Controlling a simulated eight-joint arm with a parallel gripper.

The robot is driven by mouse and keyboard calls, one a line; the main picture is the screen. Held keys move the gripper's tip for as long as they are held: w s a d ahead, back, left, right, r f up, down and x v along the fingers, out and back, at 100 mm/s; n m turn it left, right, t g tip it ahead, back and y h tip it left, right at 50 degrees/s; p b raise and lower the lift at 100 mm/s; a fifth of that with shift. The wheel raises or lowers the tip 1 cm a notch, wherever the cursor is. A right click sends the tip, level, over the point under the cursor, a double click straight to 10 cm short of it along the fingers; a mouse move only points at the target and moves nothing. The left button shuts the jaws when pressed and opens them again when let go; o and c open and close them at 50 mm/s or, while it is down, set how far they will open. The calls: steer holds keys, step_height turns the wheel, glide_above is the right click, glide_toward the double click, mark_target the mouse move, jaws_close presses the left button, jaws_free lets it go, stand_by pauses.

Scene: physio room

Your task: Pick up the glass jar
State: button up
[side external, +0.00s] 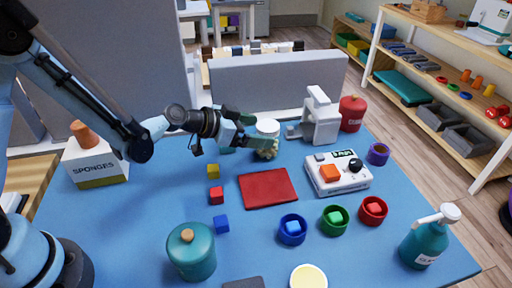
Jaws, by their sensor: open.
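The glass jar (266,150) stands upright on the blue table, behind the red mat. My gripper (252,132) reaches in from the left at about lid height. Its greenish fingers are open and close to the jar's left side. One finger overlaps the jar's edge in this view, and I cannot tell whether it touches. The jar's left edge is partly hidden by the finger.
A white clamp-like device (319,120) and a red container (352,113) stand right of the jar. A white control box (338,178) is at front right. Small cubes (216,196) lie left of the red mat (268,188). A teal canister (191,255) stands in front.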

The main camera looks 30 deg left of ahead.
mark_target(274, 130)
steer(key=shift+r+x, duration=0.2)
steer(key=shift+x, duration=1.15)
steer(key=shift+r+x, duration=0.25)
steer(key=shift+x, duration=1.1)
steer(key=shift+w+d, duration=0.1)
steer(key=shift+d, duration=0.1)
steer(key=shift+c, duration=0.3)
steer(key=c, duration=1.2)
